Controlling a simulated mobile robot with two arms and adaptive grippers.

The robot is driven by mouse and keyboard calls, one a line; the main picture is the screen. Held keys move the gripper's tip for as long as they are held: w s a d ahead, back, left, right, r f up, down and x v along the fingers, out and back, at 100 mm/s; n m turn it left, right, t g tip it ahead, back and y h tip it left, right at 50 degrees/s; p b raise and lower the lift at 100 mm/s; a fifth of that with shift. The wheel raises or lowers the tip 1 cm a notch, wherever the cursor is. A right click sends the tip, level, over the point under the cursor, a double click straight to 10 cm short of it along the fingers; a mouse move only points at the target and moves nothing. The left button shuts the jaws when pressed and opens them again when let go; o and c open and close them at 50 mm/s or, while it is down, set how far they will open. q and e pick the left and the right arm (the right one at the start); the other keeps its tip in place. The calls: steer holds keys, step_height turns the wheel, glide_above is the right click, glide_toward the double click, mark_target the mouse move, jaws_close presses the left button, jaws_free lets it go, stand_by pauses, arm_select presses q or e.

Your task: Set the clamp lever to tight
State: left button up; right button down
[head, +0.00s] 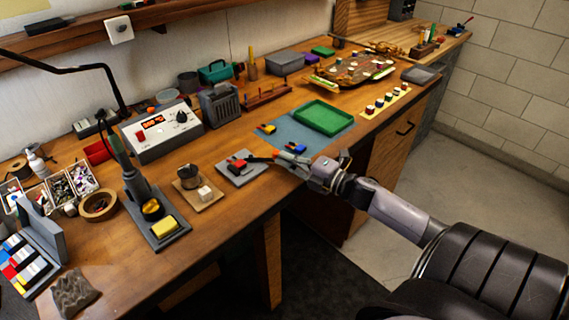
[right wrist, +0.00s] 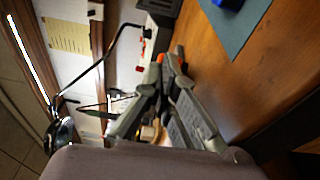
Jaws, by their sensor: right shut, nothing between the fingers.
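A small red and black fixture (head: 237,164), which looks like the clamp, sits on a grey plate (head: 228,174) near the front edge of the bench. Its lever is too small to tell apart clearly, so its setting cannot be read. My right gripper (head: 277,155) reaches in from the right, with its fingers pointing left toward the fixture, close to its right side. I cannot tell whether they touch. In the right wrist view the orange-tipped fingers (right wrist: 170,57) are together with nothing between them. The clamp is not clearly visible there. My left gripper is not in view.
A blue-grey mat (head: 285,133) with small coloured parts and a green tray (head: 324,117) lies behind my right gripper. Left of the plate are a wooden block with a cup (head: 188,177), a soldering stand (head: 170,229) and a power supply (head: 160,133). Bare wood lies along the front edge.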

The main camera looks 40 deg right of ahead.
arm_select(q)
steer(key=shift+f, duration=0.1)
arm_select(e)
steer(key=shift+w+d, duration=0.6)
steer(key=shift+d, duration=0.1)
stand_by(0.4)
